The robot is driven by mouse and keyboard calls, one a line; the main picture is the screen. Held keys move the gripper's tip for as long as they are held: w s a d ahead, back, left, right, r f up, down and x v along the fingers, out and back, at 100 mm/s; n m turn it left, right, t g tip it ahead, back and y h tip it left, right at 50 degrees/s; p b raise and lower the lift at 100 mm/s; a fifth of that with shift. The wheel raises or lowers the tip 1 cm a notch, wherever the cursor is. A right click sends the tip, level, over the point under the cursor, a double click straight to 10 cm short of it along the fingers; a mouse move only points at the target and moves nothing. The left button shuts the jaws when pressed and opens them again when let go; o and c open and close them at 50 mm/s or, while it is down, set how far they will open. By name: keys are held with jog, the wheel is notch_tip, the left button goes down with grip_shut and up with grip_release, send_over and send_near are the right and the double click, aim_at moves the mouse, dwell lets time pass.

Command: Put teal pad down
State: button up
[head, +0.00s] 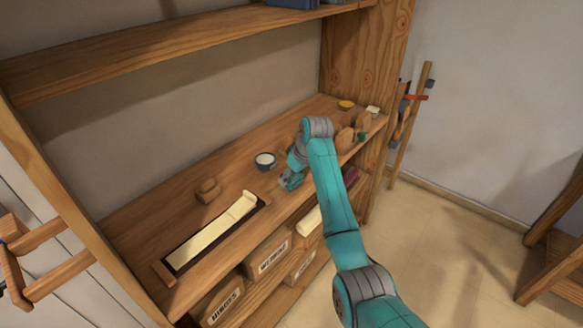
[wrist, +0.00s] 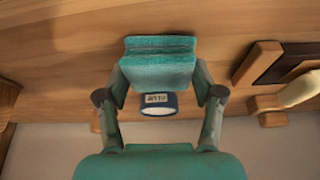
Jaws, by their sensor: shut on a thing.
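The teal pad (wrist: 160,68) is a block with a ridged upper edge, held between the two fingers of my gripper (wrist: 160,82) in the wrist view. There the pad is hard to tell from my teal gripper. I cannot tell whether the pad touches the shelf.
A blue cup (head: 265,161) with pale contents stands just behind my gripper. Wooden pieces (head: 345,138) and a yellow dish (head: 346,104) stand at right. Labelled boxes (head: 268,257) sit below.

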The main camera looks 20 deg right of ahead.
jog(key=shift+f, duration=0.15)
jog(key=o, duration=1)
jog(key=shift+f, duration=0.25)
jog(key=v, duration=1.1)
jog(key=shift+d+f, duration=0.1)
